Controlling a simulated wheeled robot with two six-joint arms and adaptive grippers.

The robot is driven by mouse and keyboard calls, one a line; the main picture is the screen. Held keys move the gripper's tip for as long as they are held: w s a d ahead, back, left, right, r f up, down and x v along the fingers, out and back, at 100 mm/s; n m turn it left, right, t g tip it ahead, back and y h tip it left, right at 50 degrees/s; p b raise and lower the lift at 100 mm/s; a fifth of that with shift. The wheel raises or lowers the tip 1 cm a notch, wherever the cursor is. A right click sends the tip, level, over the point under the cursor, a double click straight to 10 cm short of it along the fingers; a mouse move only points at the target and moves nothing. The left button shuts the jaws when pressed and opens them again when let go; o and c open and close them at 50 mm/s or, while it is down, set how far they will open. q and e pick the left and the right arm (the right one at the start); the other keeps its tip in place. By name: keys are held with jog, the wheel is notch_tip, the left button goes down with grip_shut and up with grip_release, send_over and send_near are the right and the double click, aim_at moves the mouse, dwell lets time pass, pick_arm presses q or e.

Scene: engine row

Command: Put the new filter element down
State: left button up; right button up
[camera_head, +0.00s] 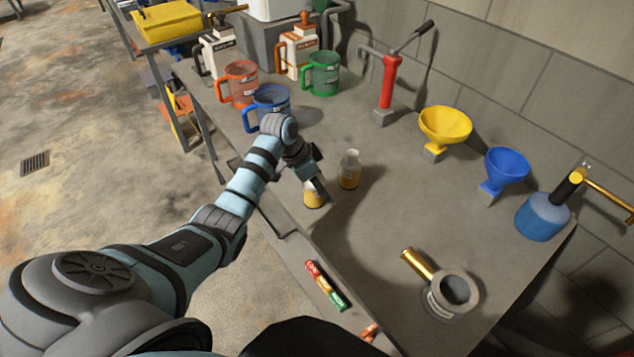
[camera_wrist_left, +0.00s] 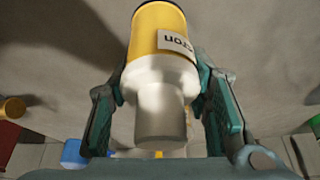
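My left gripper (camera_head: 311,184) reaches down near the front edge of the workbench (camera_head: 400,215). Its fingers sit on both sides of a yellow and white filter element (camera_head: 314,196) and appear to press on its white part. In the left wrist view this filter element (camera_wrist_left: 162,35) shows a label ending in "cron" between the fingers (camera_wrist_left: 162,92). I cannot tell whether its base touches the bench. A second, similar filter element (camera_head: 350,172) stands upright on the bench just to the right. My right gripper is not in view.
Blue (camera_head: 270,104), red (camera_head: 240,83) and green (camera_head: 322,74) jugs stand behind my gripper. Yellow (camera_head: 445,126) and blue (camera_head: 505,166) funnels line the wall side. A grey ring-shaped housing (camera_head: 452,296) is at the near right. The bench's middle right is clear.

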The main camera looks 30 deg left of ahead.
pick_arm(q)
jog(key=o, duration=0.4)
jog(key=p+v, duration=0.1)
jog(key=v, duration=1.1)
jog(key=shift+d+r+p, duration=0.15)
jog(key=shift+r+p, duration=0.05)
jog(key=shift+p, duration=0.15)
